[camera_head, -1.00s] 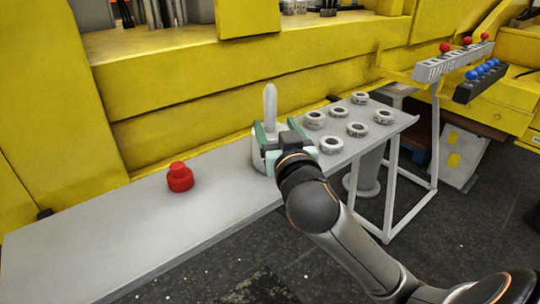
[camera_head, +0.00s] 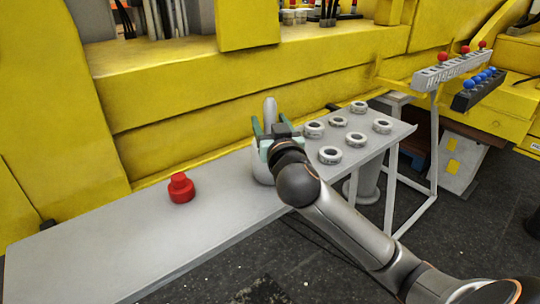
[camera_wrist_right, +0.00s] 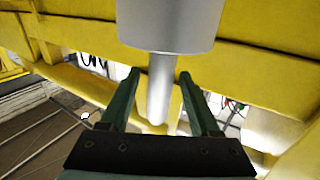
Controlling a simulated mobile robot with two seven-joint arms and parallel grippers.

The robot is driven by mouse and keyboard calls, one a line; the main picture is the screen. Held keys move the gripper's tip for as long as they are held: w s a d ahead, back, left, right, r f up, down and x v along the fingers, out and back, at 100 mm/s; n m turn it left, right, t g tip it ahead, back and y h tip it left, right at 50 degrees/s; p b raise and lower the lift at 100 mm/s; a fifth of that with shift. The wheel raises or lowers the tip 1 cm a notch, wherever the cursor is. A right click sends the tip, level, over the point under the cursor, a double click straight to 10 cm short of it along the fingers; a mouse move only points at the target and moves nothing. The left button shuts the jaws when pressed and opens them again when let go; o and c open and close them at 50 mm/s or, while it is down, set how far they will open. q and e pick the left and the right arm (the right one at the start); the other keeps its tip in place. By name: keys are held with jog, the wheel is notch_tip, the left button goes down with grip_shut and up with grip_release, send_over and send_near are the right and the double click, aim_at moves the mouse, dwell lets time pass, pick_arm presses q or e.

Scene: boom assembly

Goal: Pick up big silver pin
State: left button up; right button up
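The big silver pin (camera_head: 270,108) stands upright on the grey table, with a wide lower part and a slimmer shaft above. My right gripper (camera_head: 270,122) is in front of it, with one finger at each side of the shaft. The right wrist view shows the pin's slim shaft (camera_wrist_right: 162,88) between the two green fingers of my right gripper (camera_wrist_right: 160,75), with the wide part above in that picture. The fingers are open, with narrow gaps to the shaft; contact is not visible. The gripper hides part of the pin in the head view. My left gripper is out of view.
A red stepped knob-like part (camera_head: 181,188) stands left on the grey table (camera_head: 120,240). Several ring-shaped parts (camera_head: 330,155) lie to the right of the pin. A yellow machine wall (camera_head: 190,85) runs close behind the table. The table's left part is mostly clear.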

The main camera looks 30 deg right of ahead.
grip_shut()
dwell(1.1)
jog(key=shift+r, duration=0.2)
